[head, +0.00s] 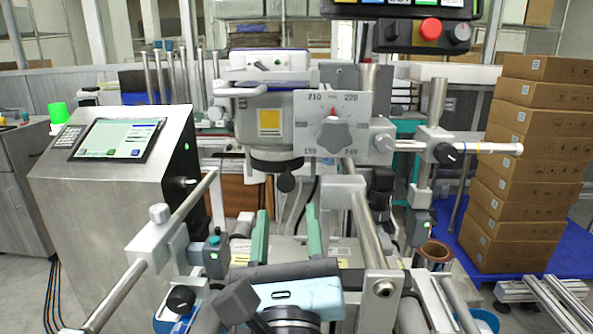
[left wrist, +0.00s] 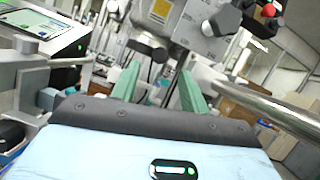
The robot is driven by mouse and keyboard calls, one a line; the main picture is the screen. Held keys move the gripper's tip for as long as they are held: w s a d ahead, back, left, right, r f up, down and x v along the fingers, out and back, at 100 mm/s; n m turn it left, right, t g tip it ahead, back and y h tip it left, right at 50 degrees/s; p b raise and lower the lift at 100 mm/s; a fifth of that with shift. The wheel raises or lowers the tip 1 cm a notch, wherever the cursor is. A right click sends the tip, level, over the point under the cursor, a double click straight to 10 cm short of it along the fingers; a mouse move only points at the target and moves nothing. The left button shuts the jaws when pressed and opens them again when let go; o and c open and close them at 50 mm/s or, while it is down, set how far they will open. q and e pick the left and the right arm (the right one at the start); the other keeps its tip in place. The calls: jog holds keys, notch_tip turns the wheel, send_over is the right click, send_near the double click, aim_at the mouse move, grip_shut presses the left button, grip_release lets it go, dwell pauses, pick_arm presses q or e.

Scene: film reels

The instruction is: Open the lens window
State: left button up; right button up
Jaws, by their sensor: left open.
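A grey housing (head: 247,118) with a yellow label stands in the middle of the machine. On its underside is a black round lens-like part (head: 276,161) with a dark knob (head: 285,183) hanging below it; it looks closed, but I cannot tell for sure. The housing also shows at the top of the left wrist view (left wrist: 163,12). My left gripper (head: 287,220) is open and empty, its two green fingers pointing up and forward below the knob, apart from it. The fingers also show in the left wrist view (left wrist: 158,82). My right gripper is not in view.
A dial plate (head: 333,110) with a grey knob is right of the housing. Metal rods and clamps (head: 370,230) flank my gripper. A control screen (head: 117,138) stands left. A stack of cardboard boxes (head: 530,160) stands right. A button panel (head: 425,30) hangs above.

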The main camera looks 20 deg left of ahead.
aim_at(286, 187)
pick_arm(q)
jog(key=shift+p+x, duration=0.65)
jog(key=shift+x, duration=3.1)
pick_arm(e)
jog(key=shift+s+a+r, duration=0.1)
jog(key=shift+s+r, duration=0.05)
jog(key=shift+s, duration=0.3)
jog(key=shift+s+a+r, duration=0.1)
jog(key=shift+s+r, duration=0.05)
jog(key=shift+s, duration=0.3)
pick_arm(q)
jog(key=shift+c, duration=0.5)
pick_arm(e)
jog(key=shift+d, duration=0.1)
pick_arm(q)
grip_shut()
